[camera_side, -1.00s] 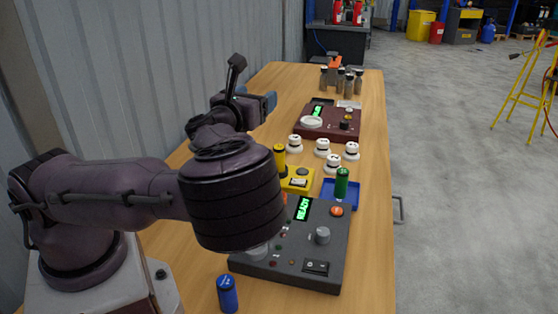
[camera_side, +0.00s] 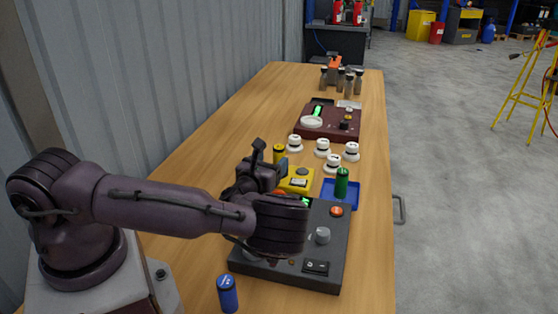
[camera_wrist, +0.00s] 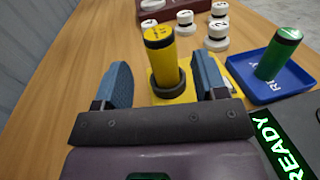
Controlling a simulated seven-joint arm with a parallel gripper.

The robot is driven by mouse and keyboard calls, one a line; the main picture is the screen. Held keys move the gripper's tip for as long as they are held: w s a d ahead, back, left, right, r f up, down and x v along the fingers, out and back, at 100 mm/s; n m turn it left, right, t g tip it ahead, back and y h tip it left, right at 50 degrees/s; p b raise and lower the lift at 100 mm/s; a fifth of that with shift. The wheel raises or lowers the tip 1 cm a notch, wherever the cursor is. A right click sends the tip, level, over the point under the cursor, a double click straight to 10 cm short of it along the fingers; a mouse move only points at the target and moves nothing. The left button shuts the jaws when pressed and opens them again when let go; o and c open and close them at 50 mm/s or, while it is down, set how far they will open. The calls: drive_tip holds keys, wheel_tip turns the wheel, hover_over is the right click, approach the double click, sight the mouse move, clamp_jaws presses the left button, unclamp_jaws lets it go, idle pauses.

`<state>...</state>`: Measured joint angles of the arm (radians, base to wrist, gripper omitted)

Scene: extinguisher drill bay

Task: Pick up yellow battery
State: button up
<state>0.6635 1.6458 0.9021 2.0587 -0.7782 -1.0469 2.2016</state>
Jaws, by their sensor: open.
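The yellow battery (camera_wrist: 160,50) stands upright in a dark round socket on a yellow base (camera_wrist: 178,93). In the side view the yellow battery (camera_side: 279,154) shows just beyond my gripper, partly hidden by it. My gripper (camera_wrist: 163,82) is open in the wrist view, with one blue-padded finger to the left of the battery and one to the right. The battery appears centred between the fingers and farther out than them; contact is not visible. In the side view my gripper (camera_side: 262,160) is low over the table, and its fingers are hard to make out.
A green battery (camera_side: 341,183) stands in a blue tray (camera_side: 357,194) to the right. A dark console (camera_side: 300,262) with a READY display lies under my wrist. A blue battery (camera_side: 228,293) stands near the front. Several white knobbed pieces (camera_side: 322,148) and a maroon console (camera_side: 330,121) are farther back.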

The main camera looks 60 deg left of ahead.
sight(283, 147)
drive_tip(key=shift+r+x, duration=0.15)
drive_tip(key=shift+x, duration=1.55)
drive_tip(key=shift+r+x, duration=0.15)
drive_tip(key=shift+x, duration=1.55)
drive_tip(key=shift+d, duration=0.1)
drive_tip(key=c, duration=1.1)
drive_tip(key=shift+o, duration=0.2)
drive_tip(key=shift+r, duration=0.1)
